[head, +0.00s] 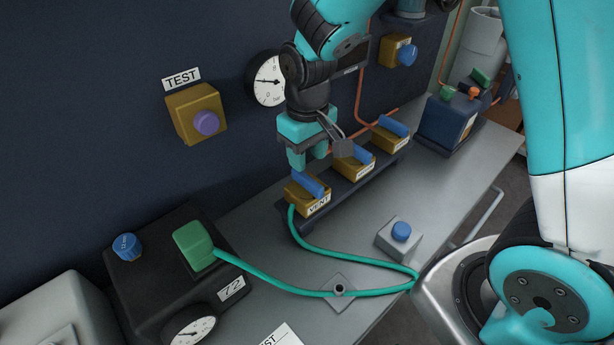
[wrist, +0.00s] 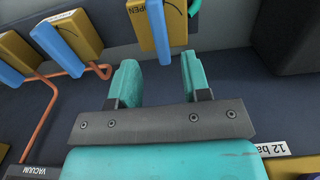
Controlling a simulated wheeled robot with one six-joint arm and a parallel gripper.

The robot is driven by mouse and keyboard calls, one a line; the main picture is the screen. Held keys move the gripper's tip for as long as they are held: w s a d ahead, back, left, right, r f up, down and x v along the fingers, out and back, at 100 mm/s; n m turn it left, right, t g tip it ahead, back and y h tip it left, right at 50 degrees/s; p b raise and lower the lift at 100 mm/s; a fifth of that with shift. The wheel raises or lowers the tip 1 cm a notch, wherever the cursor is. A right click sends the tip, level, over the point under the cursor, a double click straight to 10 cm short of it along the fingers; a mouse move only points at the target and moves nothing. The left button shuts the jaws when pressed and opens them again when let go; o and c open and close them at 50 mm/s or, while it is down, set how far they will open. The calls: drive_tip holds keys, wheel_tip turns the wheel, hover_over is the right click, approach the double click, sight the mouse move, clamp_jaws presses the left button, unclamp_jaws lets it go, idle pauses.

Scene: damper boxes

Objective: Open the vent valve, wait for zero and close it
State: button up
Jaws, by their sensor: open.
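The vent valve is a yellow block (head: 318,208) labelled VENT with a blue lever (head: 308,184), at the near end of a row of valves on the bench. My gripper (head: 308,160) is open, pointing down just above this lever. In the wrist view a blue lever (wrist: 158,32) on a yellow block (wrist: 178,25) shows between the tips of my open gripper (wrist: 160,62), and nothing is gripped. I cannot tell whether a finger touches it. A round dial gauge (head: 266,78) hangs on the wall, partly hidden by my arm; its reading is not clear.
Two more blue-levered valves (head: 360,165) (head: 392,138) stand close behind in the row. A teal hose (head: 330,252) runs from the vent valve across the bench to a black box (head: 150,260). A grey box with a blue button (head: 401,232) stands to the right.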

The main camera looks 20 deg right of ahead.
sight(307, 177)
wheel_tip(307, 177, down, 7)
drive_tip(key=shift+r, duration=0.1)
idle(0.3)
clamp_jaws()
